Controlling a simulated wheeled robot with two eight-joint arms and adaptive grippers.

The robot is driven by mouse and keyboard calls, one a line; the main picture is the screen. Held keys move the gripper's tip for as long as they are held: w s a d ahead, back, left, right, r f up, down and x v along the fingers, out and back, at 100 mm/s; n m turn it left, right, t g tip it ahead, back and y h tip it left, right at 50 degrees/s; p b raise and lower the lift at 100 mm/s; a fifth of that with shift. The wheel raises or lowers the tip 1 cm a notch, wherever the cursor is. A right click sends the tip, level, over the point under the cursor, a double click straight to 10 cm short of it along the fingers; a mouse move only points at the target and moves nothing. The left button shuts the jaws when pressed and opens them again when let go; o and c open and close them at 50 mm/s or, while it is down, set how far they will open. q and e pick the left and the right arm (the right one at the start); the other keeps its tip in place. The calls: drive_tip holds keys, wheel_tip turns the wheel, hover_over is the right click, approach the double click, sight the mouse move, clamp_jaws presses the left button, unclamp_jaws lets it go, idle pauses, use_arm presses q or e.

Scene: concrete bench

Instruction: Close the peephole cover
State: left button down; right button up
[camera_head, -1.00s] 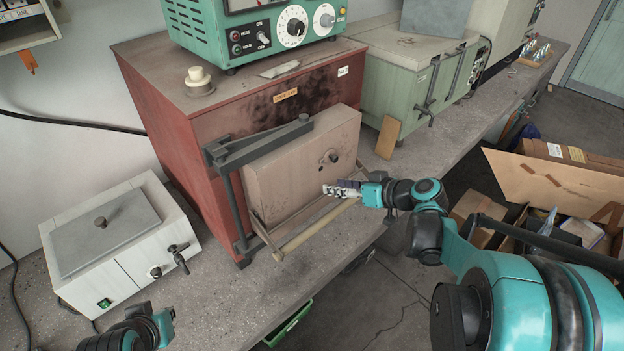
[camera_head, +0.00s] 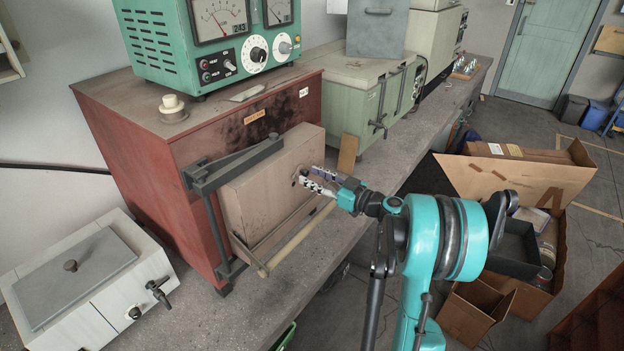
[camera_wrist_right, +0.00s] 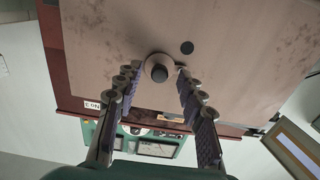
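The furnace door (camera_head: 252,200) is a worn beige slab on the front of the red furnace (camera_head: 140,140); it fills the top of the right wrist view (camera_wrist_right: 235,35). The peephole cover (camera_wrist_right: 155,64) is a small round pale piece with a dark knob. A dark round peephole (camera_wrist_right: 187,47) shows uncovered beside it. My right gripper (camera_head: 308,177) is at the door, its fingers apart on either side of the cover in the right wrist view (camera_wrist_right: 158,73). Whether a fingertip touches it is unclear. The gripper largely hides the cover in the head view. My left gripper is out of view.
A bar handle (camera_head: 290,245) runs along the door's lower front, below my right gripper. A grey hinge arm (camera_head: 235,163) crosses the door's top left. A white box unit (camera_head: 85,275) stands left; cardboard boxes (camera_head: 515,190) sit on the floor right.

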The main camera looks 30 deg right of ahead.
drive_tip(key=shift+w+a, duration=0.1)
drive_tip(key=shift+w, duration=0.2)
clamp_jaws()
